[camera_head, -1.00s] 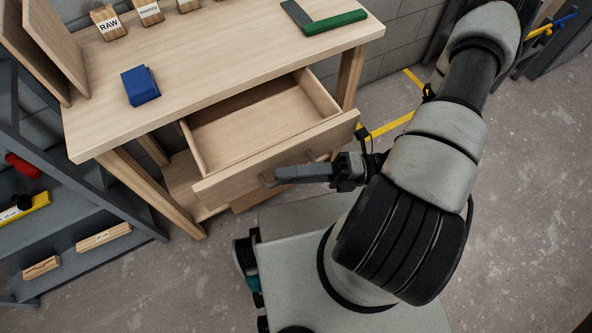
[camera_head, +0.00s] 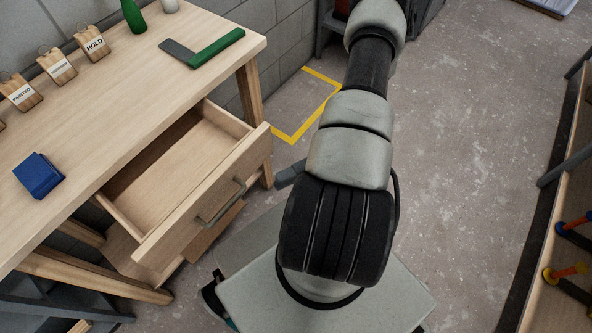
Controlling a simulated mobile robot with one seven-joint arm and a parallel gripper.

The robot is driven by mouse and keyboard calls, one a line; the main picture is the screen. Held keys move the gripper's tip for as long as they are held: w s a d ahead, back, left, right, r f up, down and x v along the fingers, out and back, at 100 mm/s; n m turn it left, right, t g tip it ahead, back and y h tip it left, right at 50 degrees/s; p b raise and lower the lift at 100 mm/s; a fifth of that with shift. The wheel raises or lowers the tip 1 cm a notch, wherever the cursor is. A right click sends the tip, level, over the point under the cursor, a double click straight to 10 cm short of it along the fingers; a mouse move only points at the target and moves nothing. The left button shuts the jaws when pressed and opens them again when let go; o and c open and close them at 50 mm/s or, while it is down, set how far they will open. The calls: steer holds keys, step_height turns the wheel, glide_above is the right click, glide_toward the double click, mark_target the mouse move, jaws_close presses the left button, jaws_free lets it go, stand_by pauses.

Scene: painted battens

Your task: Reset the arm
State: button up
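My arm rises from my base and reaches up the middle of the head view. Only a grey tip of my gripper (camera_head: 289,174) shows, at the left edge of my arm; the rest is hidden behind the arm links. I cannot tell whether its fingers are open or shut. The wooden drawer (camera_head: 205,205) under the workbench stands pulled out and looks empty. Its metal handle (camera_head: 222,204) is in view, with a gap between it and my gripper tip.
On the workbench (camera_head: 130,95) lie a blue block (camera_head: 38,175), a green-and-grey square (camera_head: 205,49), several wooden tags and a green bottle (camera_head: 133,16). A wooden rack (camera_head: 568,150) stands at the right edge. The concrete floor (camera_head: 460,170) between is clear.

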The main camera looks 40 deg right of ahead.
steer(key=shift+s+d, duration=0.1)
steer(key=shift+d, duration=0.95)
steer(key=w+a+r+n+g+h, duration=0.1)
steer(key=w+a+r+n+h, duration=0.15)
steer(key=r+n+h, duration=0.55)
steer(key=w+a+r+n+g+h, duration=0.1)
steer(key=a+r+n+h, duration=0.25)
steer(key=r+n, duration=0.5)
steer(key=w+a+r+n+h, duration=0.25)
steer(key=r+n+h, duration=0.25)
steer(key=n, duration=0.6)
step_height(320, 180, up, 26)
steer(key=s+a+n+t+h+p, duration=0.1)
steer(key=n+t+p, duration=0.4)
steer(key=p, duration=1.2)
steer(key=n+h, duration=0.1)
steer(key=n, duration=0.1)
steer(key=shift+n+t, duration=0.3)
steer(key=shift+n, duration=0.05)
